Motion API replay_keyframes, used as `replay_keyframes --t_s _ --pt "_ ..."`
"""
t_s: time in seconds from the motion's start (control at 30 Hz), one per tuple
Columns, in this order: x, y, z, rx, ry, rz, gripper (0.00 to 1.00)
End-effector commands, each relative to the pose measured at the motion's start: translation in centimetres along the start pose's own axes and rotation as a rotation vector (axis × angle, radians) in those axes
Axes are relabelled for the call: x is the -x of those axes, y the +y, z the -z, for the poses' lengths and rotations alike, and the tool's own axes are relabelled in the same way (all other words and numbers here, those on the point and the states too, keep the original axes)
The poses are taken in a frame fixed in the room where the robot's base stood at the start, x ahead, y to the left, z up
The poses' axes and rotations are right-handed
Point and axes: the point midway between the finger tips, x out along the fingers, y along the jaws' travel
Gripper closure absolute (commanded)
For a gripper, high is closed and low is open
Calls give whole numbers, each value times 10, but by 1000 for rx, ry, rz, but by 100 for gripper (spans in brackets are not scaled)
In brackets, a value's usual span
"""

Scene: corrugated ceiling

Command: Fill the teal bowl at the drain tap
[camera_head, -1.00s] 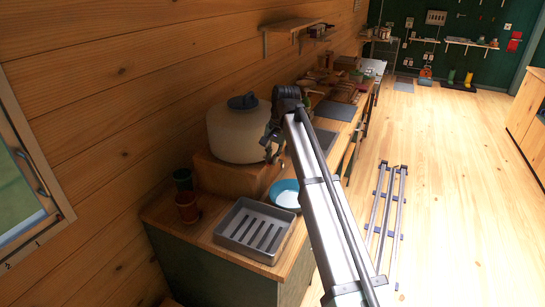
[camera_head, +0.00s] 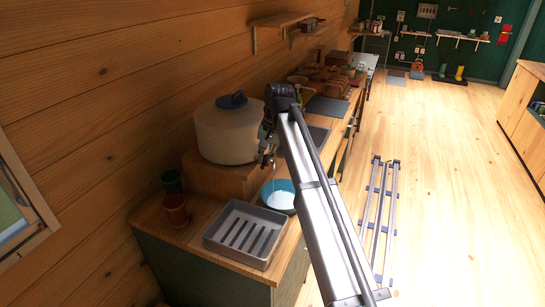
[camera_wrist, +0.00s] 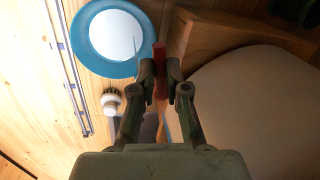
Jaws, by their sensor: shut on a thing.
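The teal bowl (camera_head: 267,203) sits upright on the counter below the tap, beside the wooden block. Its interior looks pale, and it also shows in the wrist view (camera_wrist: 82,50). My gripper (camera_head: 269,152) is at the front of the cream water container (camera_head: 225,135), above the bowl. In the wrist view my gripper (camera_wrist: 160,80) is shut on a red handle (camera_wrist: 159,57), apparently the drain tap's. A thin pale line, looking like a water stream, runs down from the tap area to the bowl. The tap's body is mostly hidden by my gripper.
A grey slotted tray (camera_head: 245,232) lies in front of the bowl. Two cups, one dark green (camera_head: 172,181) and one reddish-brown (camera_head: 175,208), stand left of it. The wooden block (camera_head: 207,176) supports the container. The wall closely borders the counter; the floor at right has a rail-like frame (camera_head: 375,220).

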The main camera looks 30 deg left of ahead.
Motion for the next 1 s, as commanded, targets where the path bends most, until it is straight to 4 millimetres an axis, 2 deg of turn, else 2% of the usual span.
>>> replay_keyframes --t_s 0.07,0.1,0.17,0.47,0.63,0.77,1.0 --pt "0 1 0 -2 1 -1 100" --pt "0 1 0 -2 1 -1 83" --pt "0 1 0 -2 1 -1 61" --pt "0 1 0 -2 1 0 61" --pt "10 0 1 -2 2 0 61" --pt "28 0 1 -2 3 0 61" --pt "75 0 2 -2 3 0 61"
